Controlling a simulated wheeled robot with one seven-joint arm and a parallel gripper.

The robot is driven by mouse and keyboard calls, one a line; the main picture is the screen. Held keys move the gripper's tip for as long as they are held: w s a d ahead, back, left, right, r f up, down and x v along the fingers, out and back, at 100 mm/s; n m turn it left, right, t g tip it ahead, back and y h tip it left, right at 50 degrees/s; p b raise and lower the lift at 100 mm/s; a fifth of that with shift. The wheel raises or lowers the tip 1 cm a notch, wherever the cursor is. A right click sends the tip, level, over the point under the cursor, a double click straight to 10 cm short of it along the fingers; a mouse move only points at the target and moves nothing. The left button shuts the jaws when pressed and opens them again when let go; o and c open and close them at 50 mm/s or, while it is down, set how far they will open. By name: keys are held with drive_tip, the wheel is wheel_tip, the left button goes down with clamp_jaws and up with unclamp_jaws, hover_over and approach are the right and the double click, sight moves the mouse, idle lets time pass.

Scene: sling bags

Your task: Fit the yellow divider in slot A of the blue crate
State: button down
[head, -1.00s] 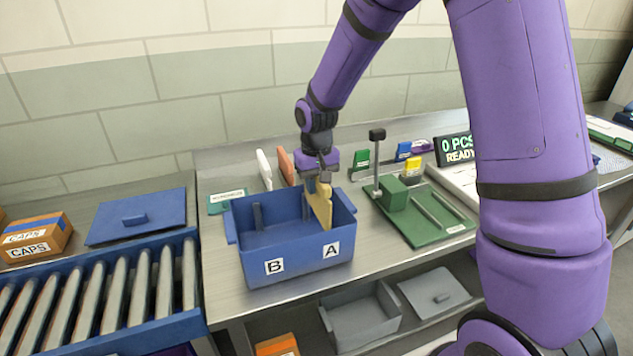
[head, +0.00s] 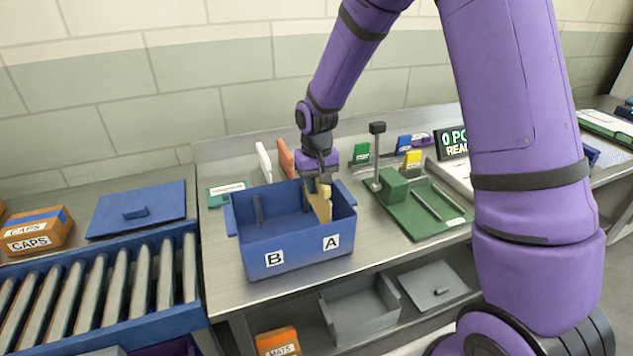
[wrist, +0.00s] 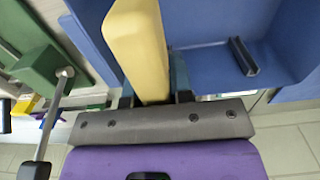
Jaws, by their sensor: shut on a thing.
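The blue crate (head: 297,247) stands on the metal bench, with label B on the left and label A on the right of its front face. The yellow divider (head: 322,204) is inside the crate's right part, above label A, roughly upright. My gripper (head: 320,183) is shut on its top edge. In the wrist view the divider (wrist: 138,45) runs out from between my fingers (wrist: 155,97), beside the crate's wall (wrist: 94,35). A dark slot rail (wrist: 244,56) shows on the crate's other side. The divider's lower edge is hidden, so I cannot tell whether it is seated.
A green fixture (head: 420,208) with a post stands close right of the crate. White (head: 264,162) and orange (head: 286,158) panels stand behind it. A roller conveyor (head: 105,290) and a blue lid (head: 137,212) are left. A grey bin (head: 361,308) is below.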

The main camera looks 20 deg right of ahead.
sight(316, 213)
drive_tip(key=shift+f, duration=3.5)
drive_tip(key=c, duration=0.9)
unclamp_jaws()
drive_tip(key=shift+r, duration=0.1)
wheel_tip(316, 213, up, 10)
drive_tip(key=shift+f, duration=0.15)
drive_tip(key=shift+r, duration=0.45)
